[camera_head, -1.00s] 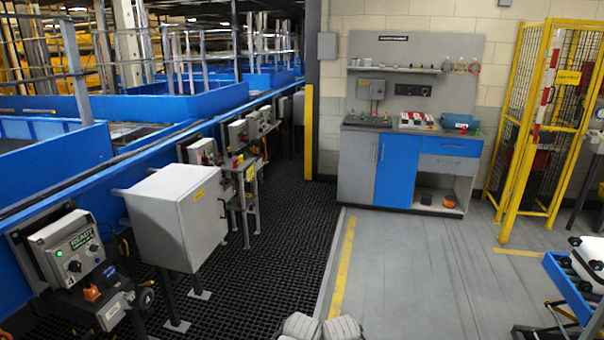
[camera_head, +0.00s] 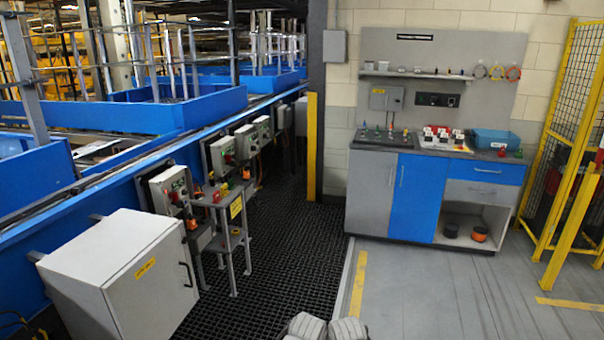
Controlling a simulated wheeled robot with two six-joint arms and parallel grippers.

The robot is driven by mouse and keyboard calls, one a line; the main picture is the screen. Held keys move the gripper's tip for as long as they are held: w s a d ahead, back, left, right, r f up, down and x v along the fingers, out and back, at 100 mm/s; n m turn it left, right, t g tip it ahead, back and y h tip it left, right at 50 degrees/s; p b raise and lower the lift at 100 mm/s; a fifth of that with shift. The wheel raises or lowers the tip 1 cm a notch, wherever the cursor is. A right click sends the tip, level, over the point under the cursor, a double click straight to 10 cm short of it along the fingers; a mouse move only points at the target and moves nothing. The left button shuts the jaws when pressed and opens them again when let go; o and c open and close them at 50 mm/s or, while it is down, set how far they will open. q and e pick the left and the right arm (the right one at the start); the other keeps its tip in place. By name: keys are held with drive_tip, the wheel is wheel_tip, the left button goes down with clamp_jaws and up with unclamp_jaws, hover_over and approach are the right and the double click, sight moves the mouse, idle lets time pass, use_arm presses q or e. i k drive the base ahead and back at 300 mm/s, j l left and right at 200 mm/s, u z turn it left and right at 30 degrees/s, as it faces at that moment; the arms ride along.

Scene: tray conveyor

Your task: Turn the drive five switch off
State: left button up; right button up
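Several grey control boxes line the blue conveyor side on the left. The nearest control box (camera_head: 171,187) has a green label and small knobs; others (camera_head: 221,153) stand farther along. No label for drive five is readable, so I cannot tell which box or switch it is. A small stand (camera_head: 228,205) with coloured buttons and a yellow tag stands by the boxes. Two grey rounded parts of mine show at the bottom centre. Neither of my grippers can be made out.
A large white cabinet (camera_head: 125,275) stands at the lower left on the black grating (camera_head: 270,240). A grey and blue workbench (camera_head: 410,200) stands at the back wall. A yellow guard cage (camera_head: 570,150) is at the right. The grey floor in front of the bench is clear.

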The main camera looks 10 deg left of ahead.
sight(180, 204)
drive_tip(key=i, duration=1.8)
drive_tip(key=i+l+u, duration=0.1)
drive_tip(key=i+u, duration=0.3)
drive_tip(key=i+l+u, duration=0.25)
drive_tip(key=i+u, duration=0.2)
drive_tip(key=i+l+u, duration=0.85)
drive_tip(key=l, duration=0.1)
